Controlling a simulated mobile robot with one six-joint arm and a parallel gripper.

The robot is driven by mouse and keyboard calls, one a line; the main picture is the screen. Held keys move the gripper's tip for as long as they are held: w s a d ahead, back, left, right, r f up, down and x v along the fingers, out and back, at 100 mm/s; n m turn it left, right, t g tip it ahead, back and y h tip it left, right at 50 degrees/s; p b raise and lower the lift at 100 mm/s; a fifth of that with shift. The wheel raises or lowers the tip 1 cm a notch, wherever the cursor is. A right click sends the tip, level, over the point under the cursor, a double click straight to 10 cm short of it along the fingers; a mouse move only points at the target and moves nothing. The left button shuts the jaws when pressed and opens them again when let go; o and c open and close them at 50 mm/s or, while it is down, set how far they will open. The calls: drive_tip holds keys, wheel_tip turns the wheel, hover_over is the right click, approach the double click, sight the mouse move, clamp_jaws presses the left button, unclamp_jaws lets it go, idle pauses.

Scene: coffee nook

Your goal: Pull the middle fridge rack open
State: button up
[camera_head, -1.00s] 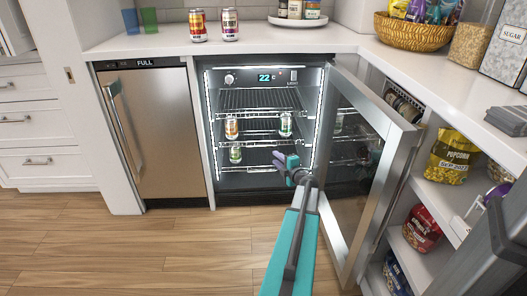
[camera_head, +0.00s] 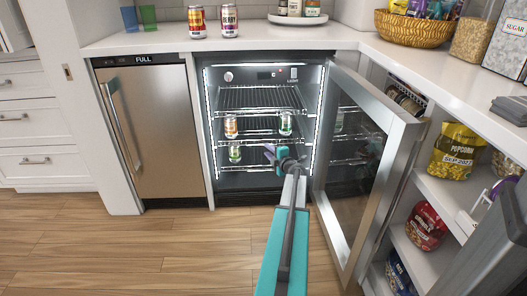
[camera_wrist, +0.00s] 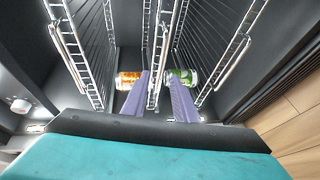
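The fridge (camera_head: 262,190) stands open with its glass door (camera_head: 352,160) swung out to the right. Inside are three wire racks. The middle rack (camera_head: 258,134) is pushed in and carries an orange can (camera_head: 231,127) and a green can (camera_head: 285,123). My gripper (camera_head: 278,153) is in front of the racks, between middle and lower height. In the wrist view, which is turned sideways, its two purple fingers (camera_wrist: 160,98) are apart. The middle rack's front bar (camera_wrist: 154,92) shows in the gap between them. I cannot tell whether they touch it.
The upper rack (camera_head: 258,98) is empty. Another green can (camera_head: 235,153) stands on the lower rack (camera_head: 252,163). The open door is close on my arm's right. A closed steel appliance (camera_head: 155,130) is at left. The wooden floor (camera_head: 150,250) at the front left is clear.

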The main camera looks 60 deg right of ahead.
drive_tip(key=shift+b+x, duration=0.85)
drive_tip(key=shift+x, duration=1.8)
clamp_jaws()
drive_tip(key=shift+f, duration=0.1)
